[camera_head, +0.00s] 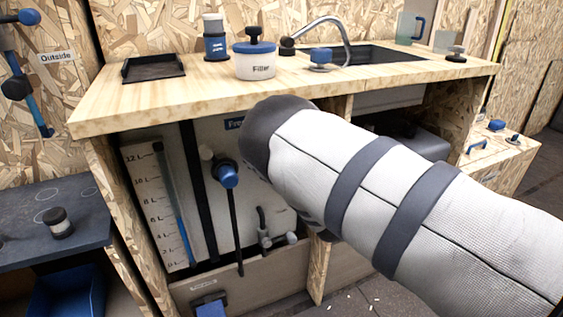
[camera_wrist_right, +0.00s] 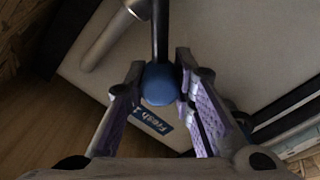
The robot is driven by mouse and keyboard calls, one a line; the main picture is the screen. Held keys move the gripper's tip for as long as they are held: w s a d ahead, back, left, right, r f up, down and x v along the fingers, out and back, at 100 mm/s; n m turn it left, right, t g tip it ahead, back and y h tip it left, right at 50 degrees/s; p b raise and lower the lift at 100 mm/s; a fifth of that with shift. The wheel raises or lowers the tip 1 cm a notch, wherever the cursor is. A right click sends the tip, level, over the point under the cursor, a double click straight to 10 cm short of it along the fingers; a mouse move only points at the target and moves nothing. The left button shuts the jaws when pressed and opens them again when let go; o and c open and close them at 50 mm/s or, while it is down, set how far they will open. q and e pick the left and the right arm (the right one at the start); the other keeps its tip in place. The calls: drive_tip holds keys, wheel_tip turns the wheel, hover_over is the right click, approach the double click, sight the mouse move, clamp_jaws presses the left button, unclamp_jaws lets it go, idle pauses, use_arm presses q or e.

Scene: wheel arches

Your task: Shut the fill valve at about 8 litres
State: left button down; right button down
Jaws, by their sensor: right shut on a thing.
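In the right wrist view my right gripper (camera_wrist_right: 160,85) has its two fingers closed around a blue knob (camera_wrist_right: 159,84) on a black rod. In the head view my right arm reaches in from the right towards the cabinet panel and hides the gripper. A blue knob (camera_head: 227,176) above a black rod hangs in front of the panel, left of my arm; I cannot tell if it is the held one. A level gauge (camera_head: 170,215) marked up to 12 L stands at the left, with blue in its tube; its exact level is unclear. My left gripper is not in view.
A wooden counter (camera_head: 130,107) with a pot labelled Filler (camera_head: 255,66), a black tray (camera_head: 153,68) and a tap (camera_head: 335,25) lies above. A grey pipe fitting (camera_head: 268,240) sits low on the panel. A dark side table (camera_head: 35,240) stands at the left.

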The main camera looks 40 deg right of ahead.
drive_tip(key=shift+d, duration=0.1)
drive_tip(key=c, duration=1.3)
unclamp_jaws()
drive_tip(key=shift+c, duration=0.2)
drive_tip(key=v, duration=1.2)
